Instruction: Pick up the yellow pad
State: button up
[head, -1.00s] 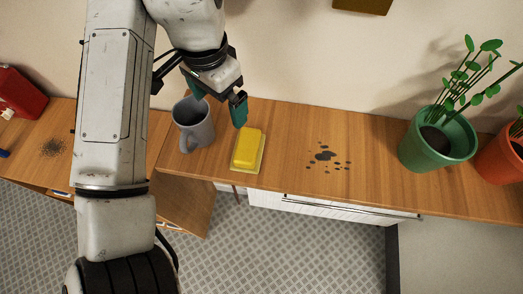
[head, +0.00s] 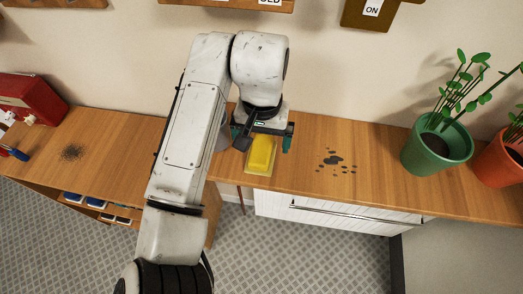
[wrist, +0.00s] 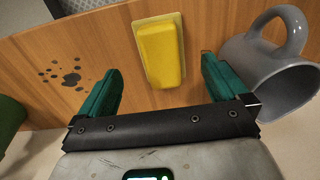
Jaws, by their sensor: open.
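The yellow pad (head: 261,153) lies on a pale flat base on the wooden counter, close to the front edge. In the wrist view the yellow pad (wrist: 161,55) shows ahead of the gap between my fingers, with nothing touching it. My gripper (head: 264,140) is above the counter at the pad's back side. The wrist view shows my gripper (wrist: 160,85) open and empty, with one teal finger on each side of the pad's line.
A grey mug (wrist: 270,75) stands close beside one finger; my arm mostly hides it in the head view. Dark spots (head: 335,161) mark the counter to the right. A green plant pot (head: 437,148) and an orange pot (head: 497,160) stand further right.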

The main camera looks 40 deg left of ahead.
aim_at(261, 148)
jog(key=shift+w+a+f+p, duration=0.15)
jog(key=shift+f+p, duration=0.5)
jog(key=shift+f, duration=1.95)
jog(key=c, duration=1.1)
